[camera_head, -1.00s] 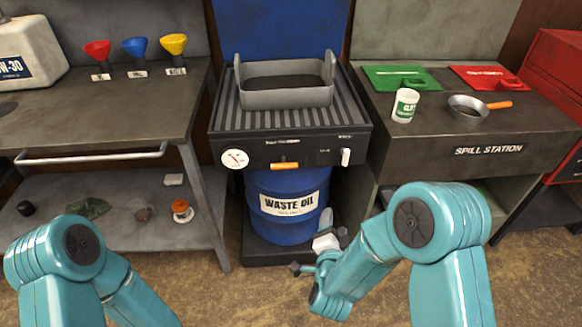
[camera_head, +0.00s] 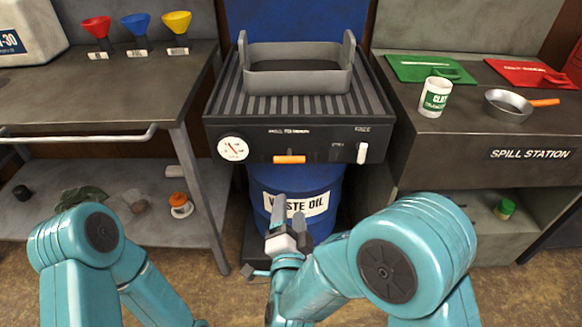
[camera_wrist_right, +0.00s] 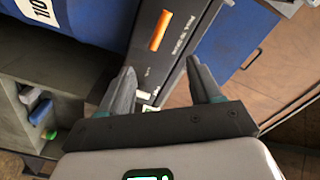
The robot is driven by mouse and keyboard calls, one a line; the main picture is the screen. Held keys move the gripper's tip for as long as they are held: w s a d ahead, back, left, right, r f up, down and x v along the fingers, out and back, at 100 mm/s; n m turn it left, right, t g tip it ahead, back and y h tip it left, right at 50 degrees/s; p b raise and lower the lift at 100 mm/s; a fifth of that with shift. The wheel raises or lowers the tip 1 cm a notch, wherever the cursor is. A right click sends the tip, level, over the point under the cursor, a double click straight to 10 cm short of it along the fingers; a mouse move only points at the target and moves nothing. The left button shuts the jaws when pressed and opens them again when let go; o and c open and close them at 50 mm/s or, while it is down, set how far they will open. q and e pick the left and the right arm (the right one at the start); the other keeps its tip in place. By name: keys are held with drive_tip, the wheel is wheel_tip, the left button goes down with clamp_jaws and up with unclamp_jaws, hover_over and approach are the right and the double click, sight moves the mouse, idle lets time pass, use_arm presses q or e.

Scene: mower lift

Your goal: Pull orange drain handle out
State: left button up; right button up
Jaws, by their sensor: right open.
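The orange drain handle (camera_head: 289,159) is on the front face of the black drain station (camera_head: 310,142), below the grate. It also shows in the right wrist view (camera_wrist_right: 160,30), beyond the fingertips and up. My right gripper (camera_head: 288,213) is below the handle, in front of the blue waste oil drum (camera_head: 322,183), apart from the handle. In the right wrist view its fingers (camera_wrist_right: 160,82) are spread with nothing between them. My left gripper is not in view; only my left arm shows at lower left.
A white lever (camera_head: 362,152) and a round gauge (camera_head: 233,149) flank the handle on the front face. A grey pan (camera_head: 297,82) sits on the grate. A workbench (camera_head: 110,105) stands at left, the spill station (camera_head: 480,140) at right.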

sight(289, 156)
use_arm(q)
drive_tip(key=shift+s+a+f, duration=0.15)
use_arm(e)
drive_tip(key=w, duration=1.6)
drive_tip(key=shift+w, duration=0.15)
drive_tip(key=shift+f, duration=0.1)
drive_tip(key=shift+c, duration=0.3)
clamp_jaws()
